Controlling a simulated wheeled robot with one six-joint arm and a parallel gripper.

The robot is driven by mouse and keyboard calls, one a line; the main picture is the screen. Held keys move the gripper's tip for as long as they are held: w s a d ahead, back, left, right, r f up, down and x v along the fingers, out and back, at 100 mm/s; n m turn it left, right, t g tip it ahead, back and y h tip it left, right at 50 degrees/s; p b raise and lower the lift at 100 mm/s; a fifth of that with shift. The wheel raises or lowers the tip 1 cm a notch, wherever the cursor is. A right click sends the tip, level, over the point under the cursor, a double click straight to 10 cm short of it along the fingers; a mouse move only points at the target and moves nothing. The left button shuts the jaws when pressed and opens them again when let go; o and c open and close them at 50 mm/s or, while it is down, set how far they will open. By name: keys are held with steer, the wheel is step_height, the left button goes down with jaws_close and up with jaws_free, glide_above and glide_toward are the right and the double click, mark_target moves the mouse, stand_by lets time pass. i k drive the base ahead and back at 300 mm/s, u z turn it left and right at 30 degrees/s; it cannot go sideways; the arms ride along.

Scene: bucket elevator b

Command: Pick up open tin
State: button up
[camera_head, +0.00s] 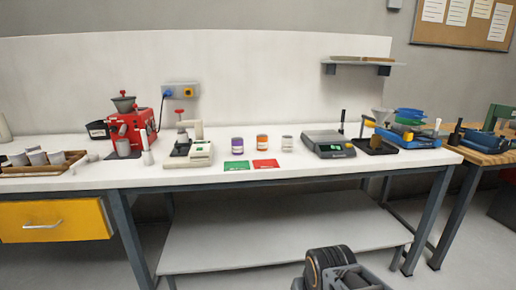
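Three small tins stand in a row on the white workbench, near its middle. One is a purple-banded tin (237,145), one is an orange-banded tin (262,142), and one is a pale tin (287,143) at the right of the row. They are too small to tell which one is open. Part of my arm shows at the bottom edge, in front of the bench and well below the tins. My gripper's fingers are not in view.
A green card (237,165) and a red card (266,163) lie before the tins. A white device (200,154) stands left, a scale (328,143) right. A red grinder (130,130) and cup tray (45,168) are farther left. A lower shelf (270,242) is bare.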

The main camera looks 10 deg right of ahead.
mark_target(262, 143)
steer(key=k, duration=1.2)
steer(key=z, duration=0.65)
steer(key=i, duration=1.25)
steer(key=u, duration=1.1)
steer(key=i, duration=1.15)
steer(key=u, duration=0.05)
